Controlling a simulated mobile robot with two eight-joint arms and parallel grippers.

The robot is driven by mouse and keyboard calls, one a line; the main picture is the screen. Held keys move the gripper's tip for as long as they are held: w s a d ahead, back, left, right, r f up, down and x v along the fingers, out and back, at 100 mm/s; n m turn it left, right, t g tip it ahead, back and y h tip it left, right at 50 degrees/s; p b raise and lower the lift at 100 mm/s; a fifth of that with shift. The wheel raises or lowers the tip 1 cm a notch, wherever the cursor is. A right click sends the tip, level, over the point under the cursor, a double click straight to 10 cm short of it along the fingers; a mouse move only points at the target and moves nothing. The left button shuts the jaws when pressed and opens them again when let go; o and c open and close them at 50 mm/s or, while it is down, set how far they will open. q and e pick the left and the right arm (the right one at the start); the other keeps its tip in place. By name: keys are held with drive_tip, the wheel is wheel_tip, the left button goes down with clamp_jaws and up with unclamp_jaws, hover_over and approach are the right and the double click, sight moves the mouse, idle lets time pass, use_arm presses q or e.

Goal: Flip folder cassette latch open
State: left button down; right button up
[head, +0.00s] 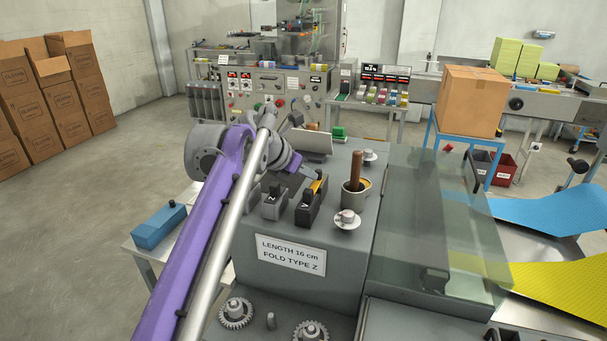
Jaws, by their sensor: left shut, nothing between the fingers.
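My left arm reaches in from the bottom left over the grey folder machine (290,243). My left gripper (314,175) is shut and empty, small and partly hidden behind its own wrist. It is just above a black block with a yellow top edge (311,203), on top of the machine; I cannot tell whether they touch. A similar dark block (275,203) stands to its left. These blocks may belong to the folder cassette; the latch and its position cannot be made out clearly. My right gripper is not in view.
A cup with a brown-handled tool (355,190) and a knob on a white disc (347,219) stand right of the blocks. A clear cover (440,225) lies farther right. Gears (236,312) sit at the front. A blue box (159,226) stands on the left table.

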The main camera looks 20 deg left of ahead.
use_arm(q)
drive_tip(key=w, duration=0.1)
drive_tip(key=w+p, duration=0.1)
drive_tip(key=w, duration=0.1)
drive_tip(key=shift+w+r+p, duration=0.1)
drive_tip(key=shift+r+p, duration=0.15)
drive_tip(key=shift+p, duration=0.15)
drive_tip(key=shift+w+f, duration=0.1)
drive_tip(key=shift+w, duration=0.15)
drive_tip(key=shift+s, duration=0.15)
drive_tip(key=shift+f, duration=0.1)
